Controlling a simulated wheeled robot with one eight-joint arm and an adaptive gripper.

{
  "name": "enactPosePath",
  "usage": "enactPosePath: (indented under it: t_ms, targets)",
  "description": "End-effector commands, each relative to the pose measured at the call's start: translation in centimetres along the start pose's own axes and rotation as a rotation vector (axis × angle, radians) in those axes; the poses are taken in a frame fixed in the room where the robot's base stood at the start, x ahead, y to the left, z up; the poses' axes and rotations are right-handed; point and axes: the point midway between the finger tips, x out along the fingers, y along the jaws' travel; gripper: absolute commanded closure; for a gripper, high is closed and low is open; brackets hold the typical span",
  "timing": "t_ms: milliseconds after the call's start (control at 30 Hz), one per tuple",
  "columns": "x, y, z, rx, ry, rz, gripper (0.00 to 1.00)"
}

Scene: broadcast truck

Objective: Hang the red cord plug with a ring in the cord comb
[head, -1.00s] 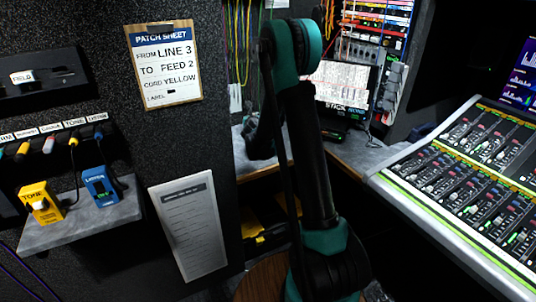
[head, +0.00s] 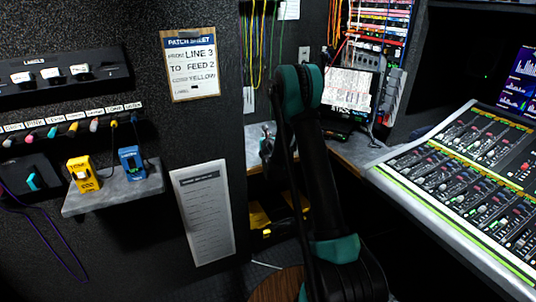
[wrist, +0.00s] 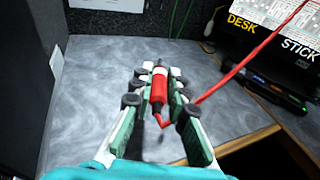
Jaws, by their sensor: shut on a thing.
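In the wrist view my gripper (wrist: 160,88) is shut on a red cord plug (wrist: 158,88) with a pale band near its far end. The plug points away from me, over a grey worktop (wrist: 85,75) and apart from its edge. Its red cord (wrist: 235,72) bends at the near end and runs up to the right. In the head view my gripper (head: 267,140) is small and partly behind my arm; the plug cannot be made out there. Yellow and green cords (head: 262,60) hang at the back; the comb itself cannot be made out.
A stick box (head: 350,95) and a patch bay (head: 385,25) stand at the back right. The mixing desk (head: 460,170) fills the right. A shelf with yellow (head: 82,175) and blue (head: 132,162) boxes is at left. The grey worktop is clear around the plug.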

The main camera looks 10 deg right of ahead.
Motion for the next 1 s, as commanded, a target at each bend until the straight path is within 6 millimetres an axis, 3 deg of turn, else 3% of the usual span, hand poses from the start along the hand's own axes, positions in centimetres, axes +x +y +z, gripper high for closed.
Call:
enactPosePath:
  t_ms: [100, 300, 567, 800, 1000]
  targets:
    - [0.6, 0.0, -2.8, 0.000, 0.000, 0.000, 1.00]
    - [1.2, 0.0, -5.9, 0.000, 0.000, 0.000, 1.00]
    - [1.5, 0.0, -7.5, 0.000, 0.000, 0.000, 1.00]
    - [2.1, 0.0, -10.2, 0.000, 0.000, 0.000, 1.00]
    - [2.1, 0.0, -10.3, 0.000, 0.000, 0.000, 1.00]
